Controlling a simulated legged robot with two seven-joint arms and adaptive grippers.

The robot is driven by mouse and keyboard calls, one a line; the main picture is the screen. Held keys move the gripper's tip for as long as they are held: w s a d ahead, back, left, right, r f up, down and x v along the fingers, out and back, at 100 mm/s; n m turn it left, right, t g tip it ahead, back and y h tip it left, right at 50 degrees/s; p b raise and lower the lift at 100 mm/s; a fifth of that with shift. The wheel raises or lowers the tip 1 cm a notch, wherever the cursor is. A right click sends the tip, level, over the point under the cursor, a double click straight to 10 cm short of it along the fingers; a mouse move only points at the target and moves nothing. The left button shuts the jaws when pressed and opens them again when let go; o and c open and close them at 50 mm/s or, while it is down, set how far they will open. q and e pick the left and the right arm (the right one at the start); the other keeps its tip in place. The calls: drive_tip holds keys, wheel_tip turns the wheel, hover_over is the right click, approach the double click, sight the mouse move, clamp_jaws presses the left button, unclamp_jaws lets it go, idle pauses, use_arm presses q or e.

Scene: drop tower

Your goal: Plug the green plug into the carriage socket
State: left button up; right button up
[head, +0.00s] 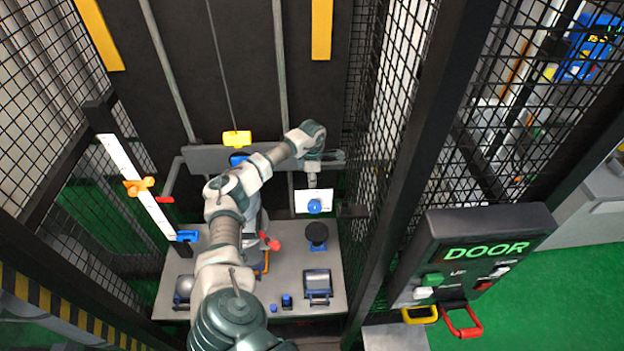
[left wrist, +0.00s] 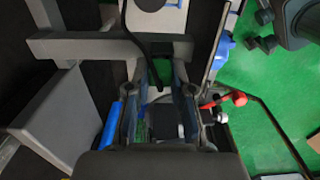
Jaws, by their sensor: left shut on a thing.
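My left arm reaches up and then right in the head view. Its gripper (head: 312,181) points down at the right of the grey crossbar, just above a white plate with a blue round part (head: 314,206). In the left wrist view the gripper (left wrist: 161,112) is shut on what seems to be the green plug, largely hidden between the fingers. A black cable (left wrist: 152,68) bends down toward the fingers. The likely carriage, a grey crossbar (head: 205,156) with a yellow block (head: 237,138), spans the rails. I cannot make out its socket. My right gripper is not in view.
A grey bench (head: 170,297) below holds a black round knob (head: 317,233) and small blue parts. Mesh walls enclose the tower. A DOOR control box (head: 480,250) stands outside at the right. A red-tipped lever (left wrist: 232,99) is close right of the fingers.

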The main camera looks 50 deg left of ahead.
use_arm(q)
drive_tip(key=shift+d+f, duration=0.1)
drive_tip(key=shift+f, duration=0.15)
idle(0.6)
drive_tip(key=o, duration=0.9)
drive_tip(key=shift+o, duration=0.2)
drive_tip(key=shift+f, duration=0.1)
drive_tip(key=shift+r, duration=0.2)
